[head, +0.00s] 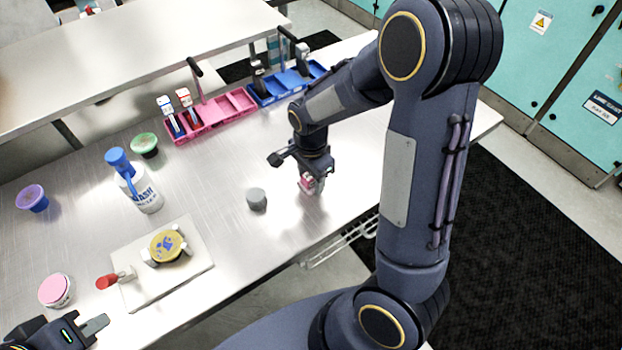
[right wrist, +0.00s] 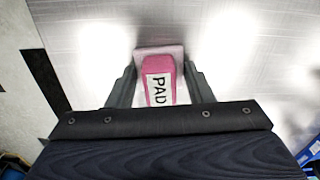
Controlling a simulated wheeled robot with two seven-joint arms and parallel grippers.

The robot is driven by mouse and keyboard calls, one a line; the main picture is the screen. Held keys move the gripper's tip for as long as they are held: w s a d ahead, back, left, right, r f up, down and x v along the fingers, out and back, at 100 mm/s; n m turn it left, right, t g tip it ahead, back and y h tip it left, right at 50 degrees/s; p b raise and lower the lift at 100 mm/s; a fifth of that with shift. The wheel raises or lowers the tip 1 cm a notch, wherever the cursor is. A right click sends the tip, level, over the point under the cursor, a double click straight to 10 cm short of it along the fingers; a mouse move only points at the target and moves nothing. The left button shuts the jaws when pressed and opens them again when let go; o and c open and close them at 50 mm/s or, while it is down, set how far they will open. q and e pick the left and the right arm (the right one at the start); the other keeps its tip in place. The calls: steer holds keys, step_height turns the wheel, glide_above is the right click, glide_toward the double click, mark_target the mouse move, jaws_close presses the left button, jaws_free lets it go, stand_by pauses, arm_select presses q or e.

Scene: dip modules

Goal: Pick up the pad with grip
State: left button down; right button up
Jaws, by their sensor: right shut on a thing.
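The pad with grip is a pink block with a white "PAD" label; in the right wrist view the pad (right wrist: 160,80) sits between the two fingers of my right gripper (right wrist: 160,88). In the head view my right gripper (head: 311,180) points down over the table, shut on the pad (head: 307,184), which is small and partly hidden by the fingers. I cannot tell whether the pad touches the table. My left gripper (head: 92,328) is at the bottom left corner, partly cut off, and its opening cannot be made out.
A grey cylinder (head: 256,199) stands left of my right gripper. A pink tray (head: 215,112) and a blue tray (head: 285,84) stand behind it. A wash bottle (head: 139,183), several coloured cups and a white board (head: 197,262) with a yellow-topped item (head: 166,245) are further left. The table's front edge is close.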

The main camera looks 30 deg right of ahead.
steer(key=shift+c, duration=0.8)
steer(key=shift+r, duration=0.1)
steer(key=shift+r, duration=0.2)
step_height(320, 180, up, 2)
steer(key=shift+w+r+b, duration=0.1)
steer(key=shift+b, duration=0.35)
steer(key=s+a+r+b, duration=0.1)
steer(key=s+a+r, duration=0.7)
steer(key=s+r, duration=0.2)
steer(key=shift+s+r, duration=0.15)
steer(key=shift+s, duration=0.7)
